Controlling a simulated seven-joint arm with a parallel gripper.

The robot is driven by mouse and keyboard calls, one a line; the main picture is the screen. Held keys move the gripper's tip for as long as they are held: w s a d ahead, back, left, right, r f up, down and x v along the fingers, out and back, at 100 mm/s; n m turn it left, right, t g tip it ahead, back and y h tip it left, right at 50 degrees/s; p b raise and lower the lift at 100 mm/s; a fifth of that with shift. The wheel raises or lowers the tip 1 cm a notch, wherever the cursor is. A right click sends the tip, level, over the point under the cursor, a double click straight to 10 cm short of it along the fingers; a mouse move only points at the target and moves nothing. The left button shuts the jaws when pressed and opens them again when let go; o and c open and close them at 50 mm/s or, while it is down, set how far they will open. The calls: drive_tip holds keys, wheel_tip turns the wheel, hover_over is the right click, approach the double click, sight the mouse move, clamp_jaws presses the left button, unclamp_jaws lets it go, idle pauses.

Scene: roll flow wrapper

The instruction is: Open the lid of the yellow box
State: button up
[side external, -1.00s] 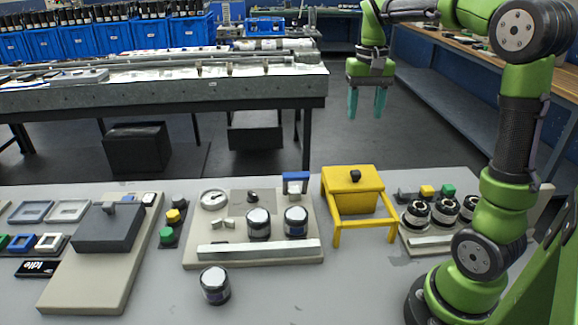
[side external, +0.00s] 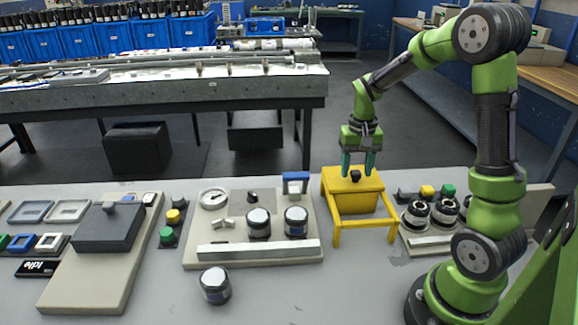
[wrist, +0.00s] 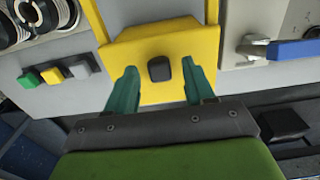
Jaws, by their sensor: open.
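The yellow box (side external: 347,203) stands on the table with its lid (side external: 337,183) closed on top and an open yellow frame toward the front. A black knob (side external: 355,176) sits on the lid. My gripper (side external: 358,170) points down over the lid with its teal fingers apart, one on each side of the knob. In the wrist view the knob (wrist: 159,69) lies between and slightly beyond the fingertips of my gripper (wrist: 162,72), with clear gaps on both sides. I cannot tell whether the fingertips touch the lid.
Left of the box is a beige panel (side external: 190,257) with a gauge, jars and a blue-handled part (side external: 295,183). Right of it are buttons (side external: 428,191) and several round black-and-silver parts (side external: 417,214). A loose jar (side external: 215,284) stands at the front.

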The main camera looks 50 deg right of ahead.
clamp_jaws()
idle(0.3)
drive_tip(key=s+a, duration=0.6)
drive_tip(key=shift+s+a, duration=0.3)
unclamp_jaws()
